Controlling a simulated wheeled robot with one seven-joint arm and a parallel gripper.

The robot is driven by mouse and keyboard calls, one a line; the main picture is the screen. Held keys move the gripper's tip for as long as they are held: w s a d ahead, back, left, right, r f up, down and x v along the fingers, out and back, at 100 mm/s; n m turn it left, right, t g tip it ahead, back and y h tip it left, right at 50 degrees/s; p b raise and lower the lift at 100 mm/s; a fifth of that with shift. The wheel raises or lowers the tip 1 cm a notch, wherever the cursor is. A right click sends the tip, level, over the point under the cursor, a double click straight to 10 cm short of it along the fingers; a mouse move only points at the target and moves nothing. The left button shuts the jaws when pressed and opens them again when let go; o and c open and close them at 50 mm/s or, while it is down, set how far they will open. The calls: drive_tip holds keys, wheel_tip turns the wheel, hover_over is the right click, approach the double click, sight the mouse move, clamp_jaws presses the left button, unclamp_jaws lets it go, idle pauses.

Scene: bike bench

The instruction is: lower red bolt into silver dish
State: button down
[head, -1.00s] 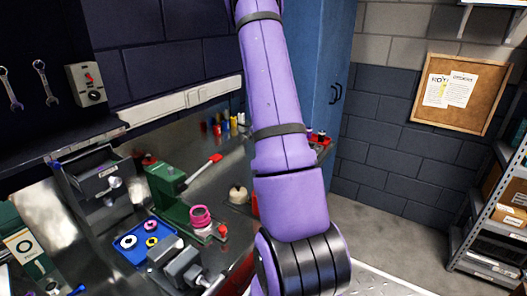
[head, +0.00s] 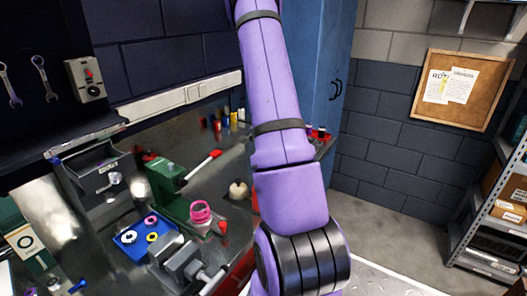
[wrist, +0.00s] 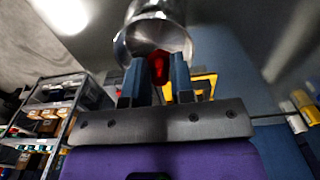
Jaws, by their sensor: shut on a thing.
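In the wrist view, my gripper (wrist: 158,76) is shut on the red bolt (wrist: 158,65), held between the two fingertips. The shiny silver dish (wrist: 127,48) lies just past the fingertips, and its rim shows around the bolt in the picture. I cannot tell whether the bolt touches the dish or how deep it sits. In the head view my arm hides the gripper and bolt, and I cannot make out the dish there.
The bench holds a blue tray (head: 130,251) with rings, a green vise-like tool (head: 165,185), a pink ring-shaped part (head: 201,213) and a grey clamp (head: 183,268). A blue cabinet (head: 318,70) stands behind my arm. A shelf rack (head: 480,225) is at right, with open floor between.

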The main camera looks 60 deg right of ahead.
drive_tip(key=shift+f, duration=1.45)
idle(0.9)
drive_tip(key=c, duration=0.9)
unclamp_jaws()
drive_tip(key=shift+r, duration=0.1)
